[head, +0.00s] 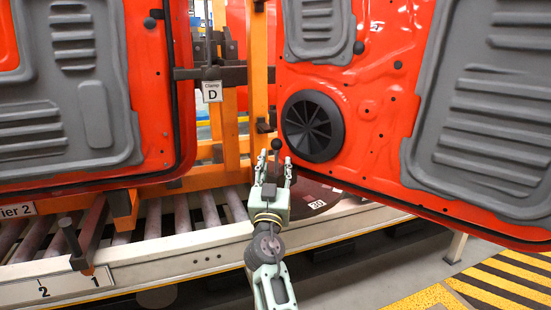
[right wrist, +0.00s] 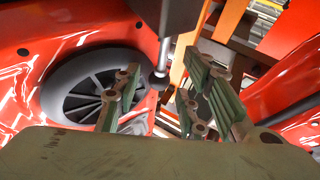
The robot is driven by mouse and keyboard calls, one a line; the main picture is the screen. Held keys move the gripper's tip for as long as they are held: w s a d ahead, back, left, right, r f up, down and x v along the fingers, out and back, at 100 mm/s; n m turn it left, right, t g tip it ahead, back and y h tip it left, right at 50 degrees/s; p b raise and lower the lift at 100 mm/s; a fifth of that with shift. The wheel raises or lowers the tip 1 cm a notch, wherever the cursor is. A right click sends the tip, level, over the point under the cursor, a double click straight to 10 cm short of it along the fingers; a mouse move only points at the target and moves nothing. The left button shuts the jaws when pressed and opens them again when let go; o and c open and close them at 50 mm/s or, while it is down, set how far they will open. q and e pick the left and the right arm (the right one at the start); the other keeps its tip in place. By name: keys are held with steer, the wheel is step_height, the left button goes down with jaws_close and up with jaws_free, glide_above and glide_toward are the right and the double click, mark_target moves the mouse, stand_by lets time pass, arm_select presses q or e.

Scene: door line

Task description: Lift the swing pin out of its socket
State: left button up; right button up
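The swing pin, a dark rod with a round ball knob (head: 277,145), stands upright just beyond my right gripper (head: 275,160) in the head view. In the right wrist view the knob (right wrist: 160,79) shows between the two finger pads, with clear space on both sides. My right gripper (right wrist: 160,95) is open, its green-grey fingers apart and nothing gripped. The pin's lower end and its socket are hidden behind the gripper in the head view. My left gripper is not in view.
Red door panels hang left (head: 160,100) and right (head: 365,120), the right one close to my right arm.

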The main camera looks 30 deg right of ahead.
mark_target(277, 156)
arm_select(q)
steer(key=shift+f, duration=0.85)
arm_select(e)
steer(key=shift+x, duration=1.2)
steer(key=shift+w, duration=0.1)
steer(key=c, duration=0.9)
steer(key=shift+f, duration=0.1)
jaws_close()
